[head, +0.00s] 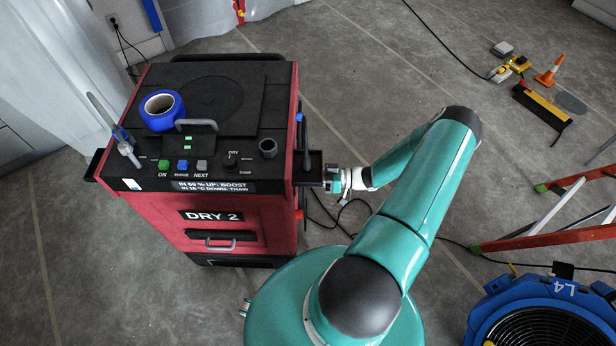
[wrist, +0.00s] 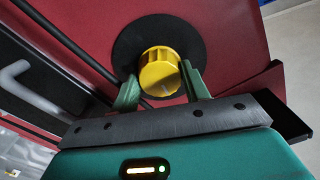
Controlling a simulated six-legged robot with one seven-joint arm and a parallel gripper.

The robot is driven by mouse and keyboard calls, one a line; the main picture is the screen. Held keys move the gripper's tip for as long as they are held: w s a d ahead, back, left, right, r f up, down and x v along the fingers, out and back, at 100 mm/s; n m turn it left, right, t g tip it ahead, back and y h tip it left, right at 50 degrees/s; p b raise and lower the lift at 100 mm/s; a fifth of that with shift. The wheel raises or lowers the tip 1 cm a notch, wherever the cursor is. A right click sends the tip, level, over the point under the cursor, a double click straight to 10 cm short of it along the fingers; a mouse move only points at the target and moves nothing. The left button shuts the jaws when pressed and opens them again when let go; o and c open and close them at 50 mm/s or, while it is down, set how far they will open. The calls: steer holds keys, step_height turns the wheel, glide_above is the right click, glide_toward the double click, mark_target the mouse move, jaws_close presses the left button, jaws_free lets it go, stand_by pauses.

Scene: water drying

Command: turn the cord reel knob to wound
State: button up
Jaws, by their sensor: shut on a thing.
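The cord reel knob (wrist: 160,73) is yellow and ribbed, with a pale mark on its face. It sits at the middle of a round black disc (wrist: 143,28) on the red side of the machine. My gripper (wrist: 158,88) has its two green fingers on either side of the knob, shut on it. In the head view my gripper (head: 334,179) reaches the right side of the red DRY 2 machine (head: 250,232). The knob is hidden in the head view.
A roll of blue tape (head: 178,115) lies on the machine's black top. A dark shelf (head: 312,166) juts out beside my gripper. Cables cross the floor to the right. An orange ladder (head: 560,238) and a blue fan (head: 545,305) stand at the right.

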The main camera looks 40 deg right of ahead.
steer(key=n, duration=2.2)
stand_by(2.6)
stand_by(0.5)
steer(key=o, duration=1)
